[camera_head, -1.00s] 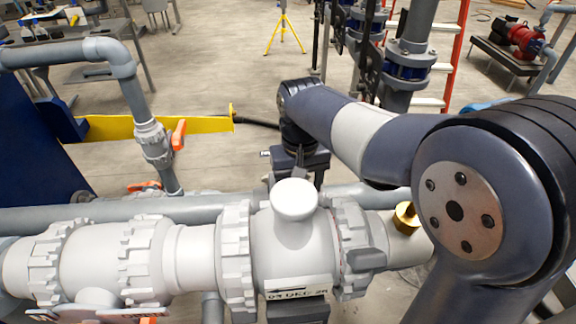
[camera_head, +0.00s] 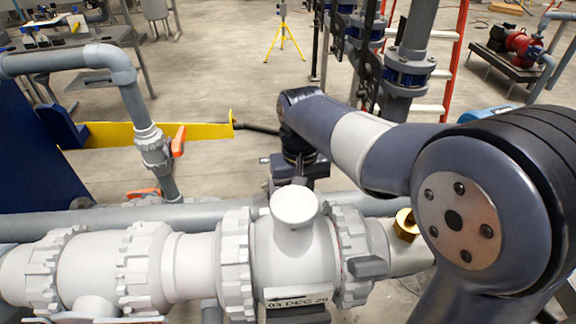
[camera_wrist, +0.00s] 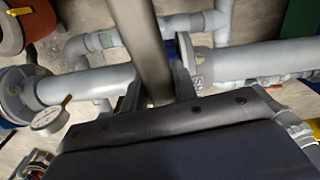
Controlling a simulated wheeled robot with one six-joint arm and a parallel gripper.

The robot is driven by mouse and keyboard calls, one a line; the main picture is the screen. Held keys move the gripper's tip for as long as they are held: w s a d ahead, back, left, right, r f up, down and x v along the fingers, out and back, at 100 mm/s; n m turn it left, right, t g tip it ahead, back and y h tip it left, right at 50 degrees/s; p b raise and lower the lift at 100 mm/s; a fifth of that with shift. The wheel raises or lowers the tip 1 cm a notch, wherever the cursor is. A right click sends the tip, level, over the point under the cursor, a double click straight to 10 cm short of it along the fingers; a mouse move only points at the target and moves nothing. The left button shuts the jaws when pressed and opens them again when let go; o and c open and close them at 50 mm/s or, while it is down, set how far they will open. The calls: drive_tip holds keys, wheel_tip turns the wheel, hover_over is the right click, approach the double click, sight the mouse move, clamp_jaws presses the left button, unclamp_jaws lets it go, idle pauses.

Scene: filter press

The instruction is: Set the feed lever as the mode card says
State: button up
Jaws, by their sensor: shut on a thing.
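A long yellow bar (camera_head: 160,135) runs right from the blue body at the left in the head view. A dark rod (camera_head: 258,128) extends from its right end to my gripper; I take this to be the feed lever. My gripper (camera_head: 298,172) is behind the grey pipe, with its fingers mostly hidden by my arm. In the wrist view my gripper (camera_wrist: 157,85) has one finger on each side of a dark grey bar (camera_wrist: 147,45), and is shut on it. I cannot make out a mode card.
A thick grey pipe (camera_head: 190,262) with a round cap (camera_head: 294,205) and a date tag crosses the front. A small valve with an orange handle (camera_head: 179,141) stands at left. Vertical pipes (camera_head: 412,60) rise behind my arm. A gauge (camera_wrist: 50,119) shows in the wrist view.

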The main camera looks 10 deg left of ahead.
clamp_jaws()
drive_tip(key=shift+s+a+m+p, duration=0.2)
drive_tip(key=shift+a+m+p, duration=0.2)
drive_tip(key=shift+a+m, duration=0.65)
drive_tip(key=shift+o, duration=2)
unclamp_jaws()
drive_tip(key=shift+d, duration=0.15)
drive_tip(key=shift+o, duration=1.4)
drive_tip(key=shift+s+a, duration=0.1)
drive_tip(key=shift+a, duration=0.15)
drive_tip(key=o, duration=0.4)
drive_tip(key=shift+d, duration=0.1)
